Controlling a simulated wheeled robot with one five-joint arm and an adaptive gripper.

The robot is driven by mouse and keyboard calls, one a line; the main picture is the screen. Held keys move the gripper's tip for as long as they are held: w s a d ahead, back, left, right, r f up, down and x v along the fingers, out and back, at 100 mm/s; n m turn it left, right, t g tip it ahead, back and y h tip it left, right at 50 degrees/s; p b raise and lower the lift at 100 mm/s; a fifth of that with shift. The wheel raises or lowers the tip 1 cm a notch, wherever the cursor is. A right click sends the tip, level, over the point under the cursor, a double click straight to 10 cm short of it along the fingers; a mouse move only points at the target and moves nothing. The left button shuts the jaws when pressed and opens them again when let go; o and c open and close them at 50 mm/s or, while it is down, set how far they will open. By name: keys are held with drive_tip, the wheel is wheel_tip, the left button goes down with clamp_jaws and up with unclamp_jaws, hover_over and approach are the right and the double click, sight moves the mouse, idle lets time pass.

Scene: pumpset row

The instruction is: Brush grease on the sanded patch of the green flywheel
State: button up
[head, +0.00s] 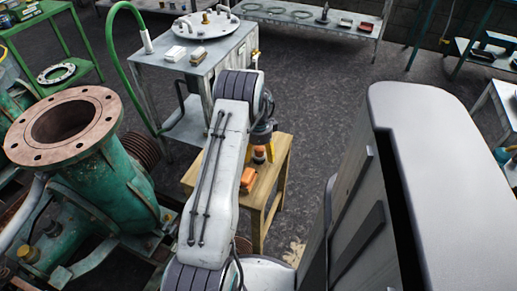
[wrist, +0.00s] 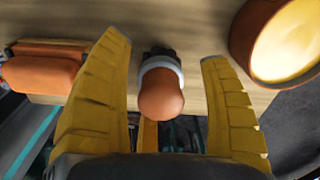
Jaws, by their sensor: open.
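My gripper (wrist: 163,52) is open in the wrist view, its two yellow fingers standing apart on either side of a brush (wrist: 162,95). The brush has a rounded orange-brown handle end, a pale collar and a dark part beyond it. Gaps show between the brush and both fingers. An orange pot (wrist: 240,40) of yellow grease stands at the right on a wooden table (wrist: 205,22). In the head view my gripper (head: 265,152) is over the wooden table (head: 254,196), mostly hidden by my arm. I cannot make out a green flywheel or sanded patch.
An orange block (wrist: 42,72) lies left of the fingers; it also shows in the head view (head: 247,179). A grey cabinet (head: 200,62) stands behind the table. A green pump (head: 105,190) with a rusty flange fills the left. Open dark floor lies right of the table.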

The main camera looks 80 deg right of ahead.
drive_tip(key=shift+f, duration=0.55)
drive_tip(key=shift+c, duration=0.5)
drive_tip(key=c, duration=1.2)
drive_tip(key=o, duration=0.8)
drive_tip(key=shift+o, duration=0.2)
drive_tip(key=shift+r, duration=0.2)
drive_tip(key=shift+r, duration=0.35)
drive_tip(key=shift+c, duration=0.3)
